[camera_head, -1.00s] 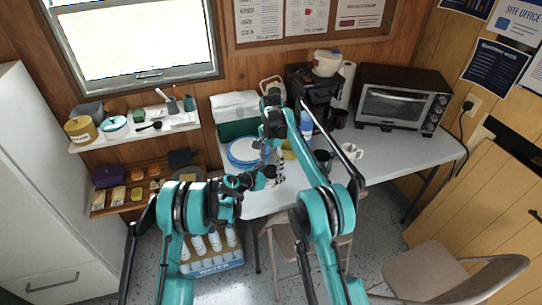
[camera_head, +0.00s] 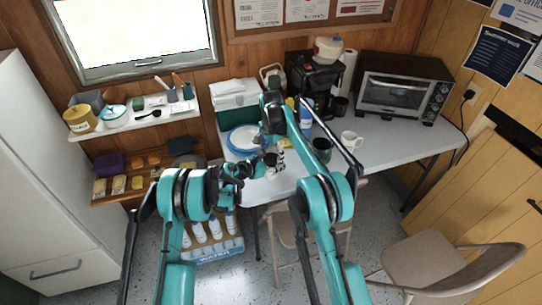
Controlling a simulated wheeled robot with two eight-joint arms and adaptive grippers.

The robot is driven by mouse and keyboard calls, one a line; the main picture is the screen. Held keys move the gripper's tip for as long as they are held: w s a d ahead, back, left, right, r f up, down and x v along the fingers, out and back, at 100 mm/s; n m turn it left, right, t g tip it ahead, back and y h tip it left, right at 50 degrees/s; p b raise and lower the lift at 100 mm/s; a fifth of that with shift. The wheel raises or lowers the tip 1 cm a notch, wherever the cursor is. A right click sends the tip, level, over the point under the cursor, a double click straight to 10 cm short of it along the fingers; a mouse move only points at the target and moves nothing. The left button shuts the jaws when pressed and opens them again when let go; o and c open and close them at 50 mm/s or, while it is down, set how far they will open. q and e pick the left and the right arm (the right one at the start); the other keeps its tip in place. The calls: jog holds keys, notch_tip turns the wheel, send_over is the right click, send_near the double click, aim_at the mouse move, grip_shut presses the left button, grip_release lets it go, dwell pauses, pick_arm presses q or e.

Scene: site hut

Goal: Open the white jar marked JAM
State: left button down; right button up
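My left gripper (camera_head: 262,166) reaches in from the left over the white table (camera_head: 368,163), at the front of the blue-rimmed plates. My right gripper (camera_head: 280,157) points down from above, close beside it. A small white object (camera_head: 271,173) shows between and just under the two grippers. It may be the jar marked JAM, but no lettering can be read and the grippers hide much of it. The fingers are too small and overlapped to tell whether either gripper is open or shut.
Blue-rimmed plates (camera_head: 243,139) and a green box (camera_head: 233,117) stand behind the grippers. A dark green mug (camera_head: 322,150), a white mug (camera_head: 351,140) and a toaster oven (camera_head: 405,92) stand to the right. A wall shelf (camera_head: 133,122) is at left. A folding chair (camera_head: 455,262) stands at front right.

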jog(key=shift+r, duration=0.1)
jog(key=shift+r, duration=2.2)
pick_arm(q)
jog(key=c, duration=0.6)
grip_release()
